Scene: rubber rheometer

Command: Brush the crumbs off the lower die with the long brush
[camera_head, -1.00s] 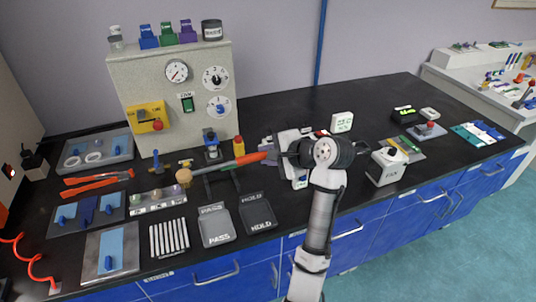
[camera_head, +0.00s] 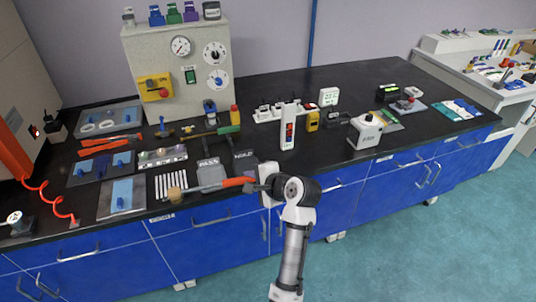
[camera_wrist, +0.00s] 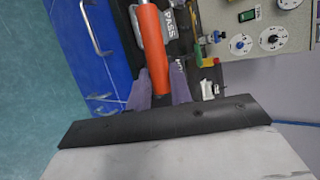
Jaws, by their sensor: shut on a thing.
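The long brush has an orange handle (camera_head: 235,182) and a tan head (camera_head: 175,195). It points left across the front edge of the bench in the head view. My gripper (camera_head: 258,187) is shut on the right end of its handle. I cannot make out the lower die or any crumbs.
Under the brush lie a slotted white rack (camera_head: 170,184) and the PASS (camera_head: 211,175) and HOLD (camera_head: 243,162) plates. A red coiled cord (camera_head: 45,200) lies at the left. A grey gauge cabinet (camera_head: 180,60) stands behind.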

